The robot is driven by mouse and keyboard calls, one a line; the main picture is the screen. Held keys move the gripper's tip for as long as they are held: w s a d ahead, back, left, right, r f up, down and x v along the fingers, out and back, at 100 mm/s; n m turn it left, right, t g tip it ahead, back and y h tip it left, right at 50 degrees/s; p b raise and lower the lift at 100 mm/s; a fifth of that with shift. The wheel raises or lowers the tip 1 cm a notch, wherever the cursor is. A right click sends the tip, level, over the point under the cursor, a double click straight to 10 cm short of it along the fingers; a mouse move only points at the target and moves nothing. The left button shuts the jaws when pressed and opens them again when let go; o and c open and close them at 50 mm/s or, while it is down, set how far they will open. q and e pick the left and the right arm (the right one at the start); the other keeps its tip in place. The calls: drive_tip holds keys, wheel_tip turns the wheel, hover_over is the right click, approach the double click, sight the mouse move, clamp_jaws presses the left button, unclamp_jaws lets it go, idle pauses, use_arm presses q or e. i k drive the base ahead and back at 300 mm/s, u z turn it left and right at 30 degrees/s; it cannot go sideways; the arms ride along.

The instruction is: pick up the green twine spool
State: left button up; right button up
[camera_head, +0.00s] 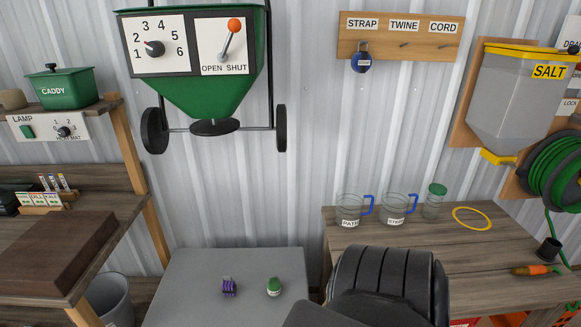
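A small green spool (274,287), with some white on it, sits on the grey table (190,265) at the lower middle. It looks like the green twine spool. A purple spool (229,287) sits to its left on the same table, apart from it. A dark part of my own arm shows at the bottom centre, right of the green spool. Neither gripper's fingers are in view. A wooden hook board (386,53) on the wall is labelled STRAP, TWINE and CORD.
A wooden bench (470,265) at right holds two measuring jugs (350,210), a green-lidded jar (434,202), a yellow ring (472,218) and an orange-handled tool (535,270). A green hopper (204,97) hangs above the grey table. Wooden shelving (95,180) stands at left.

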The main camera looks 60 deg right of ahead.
sight(274, 286)
drive_tip(key=z, duration=0.55)
drive_tip(key=i, duration=0.55)
drive_tip(key=z, duration=0.55)
